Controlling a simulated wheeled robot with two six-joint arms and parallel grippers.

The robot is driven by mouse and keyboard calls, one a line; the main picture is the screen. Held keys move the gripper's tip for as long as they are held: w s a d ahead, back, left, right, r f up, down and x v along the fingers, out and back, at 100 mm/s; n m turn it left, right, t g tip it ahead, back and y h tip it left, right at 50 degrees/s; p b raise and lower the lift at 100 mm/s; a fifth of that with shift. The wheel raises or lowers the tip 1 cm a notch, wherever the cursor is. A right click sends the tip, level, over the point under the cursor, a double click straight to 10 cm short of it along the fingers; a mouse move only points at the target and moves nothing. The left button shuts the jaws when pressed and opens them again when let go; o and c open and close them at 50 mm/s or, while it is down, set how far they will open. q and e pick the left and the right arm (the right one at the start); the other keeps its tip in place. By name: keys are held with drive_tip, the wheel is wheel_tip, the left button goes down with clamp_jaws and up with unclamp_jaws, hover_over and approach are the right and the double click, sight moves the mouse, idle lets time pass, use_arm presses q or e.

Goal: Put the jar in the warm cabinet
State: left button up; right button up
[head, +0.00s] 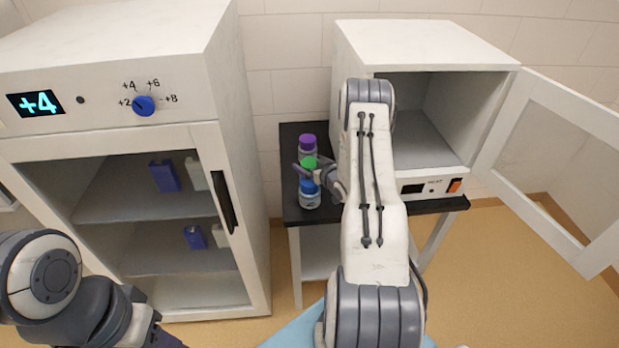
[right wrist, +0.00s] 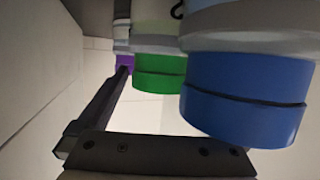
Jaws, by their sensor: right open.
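Three jars stand in a row on the black tabletop: one with a purple cap (head: 307,142), one with a green cap (head: 308,162), and one with a blue cap (head: 309,186) nearest me. My right gripper (head: 314,172) is open at the green and blue caps. In the right wrist view, one finger runs along the left of the green cap (right wrist: 160,72), towards the purple cap (right wrist: 124,63). The blue cap (right wrist: 240,100) is close at the right and the other finger is hidden. The warm cabinet (head: 430,42) stands on the table with its door (head: 560,150) open; its visible inside is empty.
A tall white fridge (head: 232,130) with a +4 display and blue dial stands at the left. Its glass door is shut, with blue and pale packs on the shelves. My right arm hides part of the warm cabinet. The open door reaches out to the right.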

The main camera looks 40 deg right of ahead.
drive_tip(key=shift+w, duration=0.1)
drive_tip(key=shift+c, duration=0.3)
clamp_jaws()
